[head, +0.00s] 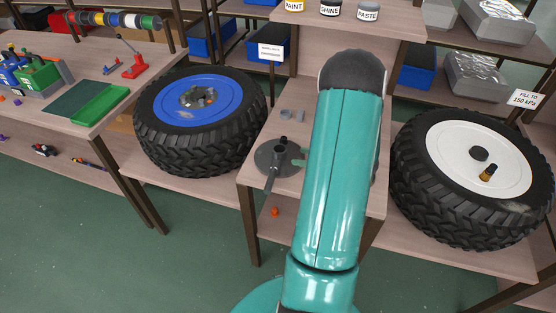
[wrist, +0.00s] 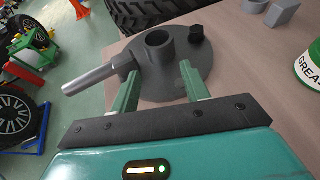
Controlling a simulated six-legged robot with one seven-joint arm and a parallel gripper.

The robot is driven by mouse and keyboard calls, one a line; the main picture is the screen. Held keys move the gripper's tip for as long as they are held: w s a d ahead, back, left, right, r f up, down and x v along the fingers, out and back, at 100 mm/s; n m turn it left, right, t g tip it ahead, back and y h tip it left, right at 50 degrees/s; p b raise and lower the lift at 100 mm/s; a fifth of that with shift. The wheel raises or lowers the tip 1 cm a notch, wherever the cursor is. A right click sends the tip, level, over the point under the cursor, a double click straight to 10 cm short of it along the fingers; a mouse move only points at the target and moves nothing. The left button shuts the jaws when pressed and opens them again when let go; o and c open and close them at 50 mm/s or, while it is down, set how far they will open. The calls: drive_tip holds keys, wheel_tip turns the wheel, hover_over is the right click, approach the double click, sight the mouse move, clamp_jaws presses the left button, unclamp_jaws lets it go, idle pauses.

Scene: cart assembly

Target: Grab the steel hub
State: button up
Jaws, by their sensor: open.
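The steel hub (wrist: 161,68) is a grey round plate with a raised hollow collar, a dark bolt on its rim and a thick rod sticking out to the left. It lies on the wooden bench (head: 256,176); in the head view the hub (head: 271,153) is left of my teal arm. My gripper (wrist: 160,73) is open, with its two green fingers apart over the near part of the plate, one on each side below the collar. Whether the fingers touch the plate cannot be told. In the head view my arm hides most of the gripper.
A blue-rimmed wheel (head: 200,101) is on the left and a white-rimmed wheel (head: 480,155) on the right. Small grey pieces (wrist: 284,13) lie beyond the hub, and a green-and-white grease can (wrist: 309,68) stands to the right. The bench between is clear.

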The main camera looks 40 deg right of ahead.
sight(286, 154)
drive_tip(key=x, duration=0.5)
drive_tip(key=shift+w+f, duration=0.1)
drive_tip(key=shift+w, duration=0.1)
clamp_jaws()
